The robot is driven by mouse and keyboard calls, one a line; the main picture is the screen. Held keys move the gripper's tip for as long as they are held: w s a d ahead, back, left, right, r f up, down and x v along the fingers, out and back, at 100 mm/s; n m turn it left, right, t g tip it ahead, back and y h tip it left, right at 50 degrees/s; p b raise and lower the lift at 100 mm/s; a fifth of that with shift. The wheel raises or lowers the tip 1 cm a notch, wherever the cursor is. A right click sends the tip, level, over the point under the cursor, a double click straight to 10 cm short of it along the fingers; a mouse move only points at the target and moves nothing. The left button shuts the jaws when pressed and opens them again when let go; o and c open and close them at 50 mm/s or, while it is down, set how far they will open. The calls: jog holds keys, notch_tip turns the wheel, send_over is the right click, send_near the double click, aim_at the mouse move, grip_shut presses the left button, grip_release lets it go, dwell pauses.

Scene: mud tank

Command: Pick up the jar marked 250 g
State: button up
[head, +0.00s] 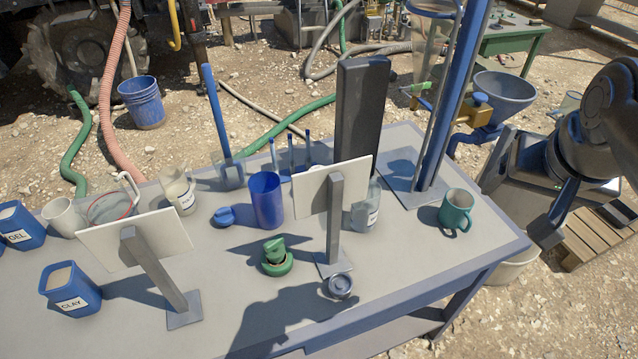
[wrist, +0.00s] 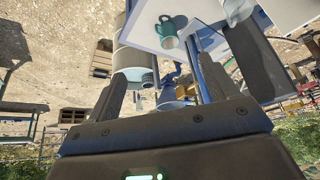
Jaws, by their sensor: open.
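Two glass jars with white labels stand on the table (head: 400,290) in the head view. One jar (head: 179,192), with pale contents, is left of centre. The other jar (head: 365,212) is right of centre, partly hidden by the back of a white board. Their label writing is too small to read, so I cannot tell which is marked 250 g. My gripper (wrist: 162,88) is open and empty in the wrist view. In the head view my arm is at the right, beyond the table's right edge and well away from both jars.
White boards on stands (head: 335,205) (head: 140,240) rise at the front. A blue cup (head: 267,200), green mug (head: 456,212), green item (head: 276,258), round lidded item (head: 340,286) and blue CLAY box (head: 70,290) stand around. A tall dark block (head: 361,110) and blue stand (head: 455,100) are behind.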

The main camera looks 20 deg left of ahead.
jog(key=w+a+r, duration=0.2)
jog(key=w+a, duration=1.2)
jog(key=a, duration=0.2)
jog(key=w+a+f+n, duration=0.1)
jog(key=w+a+f, duration=0.1)
jog(key=a, duration=0.6)
jog(key=w+a+f, duration=0.2)
jog(key=a, duration=0.6)
jog(key=w+a+f+n, duration=0.1)
jog(key=w+a+f, duration=0.15)
jog(key=a, duration=0.55)
jog(key=shift+g, duration=0.4)
jog(key=f, duration=1.5)
jog(key=w+f, duration=0.1)
jog(key=f, duration=0.7)
jog(key=shift+f, duration=0.15)
jog(key=x, duration=0.4)
jog(key=a+x, duration=0.1)
jog(key=shift+f, duration=0.4)
jog(key=shift+c, duration=0.6)
